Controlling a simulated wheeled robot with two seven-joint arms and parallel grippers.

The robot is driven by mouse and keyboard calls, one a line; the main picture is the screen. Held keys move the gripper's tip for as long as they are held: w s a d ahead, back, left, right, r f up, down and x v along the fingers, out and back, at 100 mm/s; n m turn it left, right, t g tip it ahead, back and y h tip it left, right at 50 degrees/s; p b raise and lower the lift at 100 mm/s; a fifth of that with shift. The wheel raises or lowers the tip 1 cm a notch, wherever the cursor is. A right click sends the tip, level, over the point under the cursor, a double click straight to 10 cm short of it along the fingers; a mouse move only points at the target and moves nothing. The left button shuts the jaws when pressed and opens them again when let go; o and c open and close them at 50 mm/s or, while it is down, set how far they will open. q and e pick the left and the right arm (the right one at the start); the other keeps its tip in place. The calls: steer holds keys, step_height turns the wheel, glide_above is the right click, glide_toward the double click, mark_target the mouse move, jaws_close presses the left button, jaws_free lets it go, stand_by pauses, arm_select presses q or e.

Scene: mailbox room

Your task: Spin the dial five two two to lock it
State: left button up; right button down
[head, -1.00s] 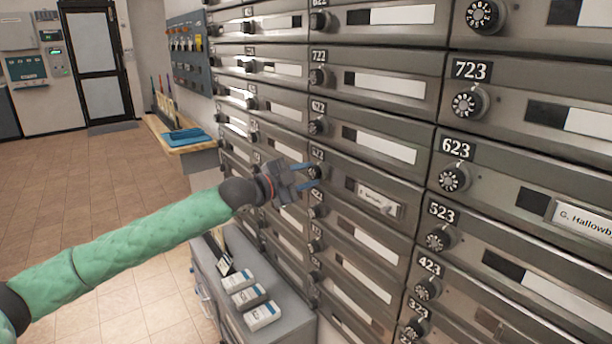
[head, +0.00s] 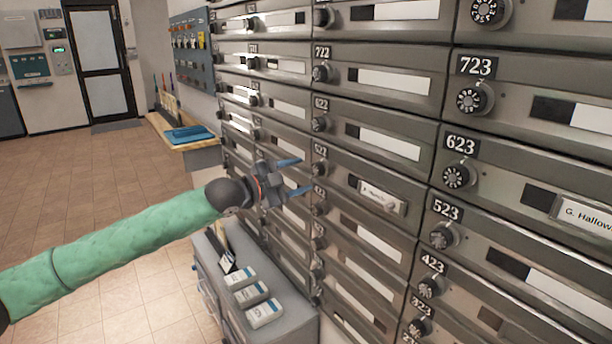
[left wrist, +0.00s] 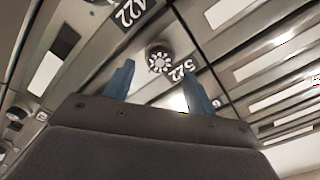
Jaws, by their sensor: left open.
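The dial of box 522 (head: 319,168) is a small round dark knob below the 522 label (head: 320,152). In the left wrist view, the dial (left wrist: 160,61) shows its ring of white marks, with the 522 label (left wrist: 185,76) beside it. The 522 door (head: 345,182) looks flush with its neighbours; I cannot tell whether it is locked. My left gripper (head: 306,175) is open and empty, just left of the dial. In the left wrist view, the dial lies beyond and between the two blue fingertips, apart from them. The dial's setting is too small to read.
Similar dials surround it, including those of 622 (head: 319,124) above and 523 (head: 441,236) to the right. A grey cabinet (head: 290,330) with several small white boxes stands below my arm. A wooden ledge (head: 190,146) is further back. The tiled floor at left is clear.

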arm_select(q)
steer(key=v, duration=0.4)
arm_select(e)
steer(key=shift+s+f, duration=0.2)
steer(key=shift+f, duration=0.85)
steer(key=shift+w+d, duration=0.1)
steer(key=shift+w, duration=0.1)
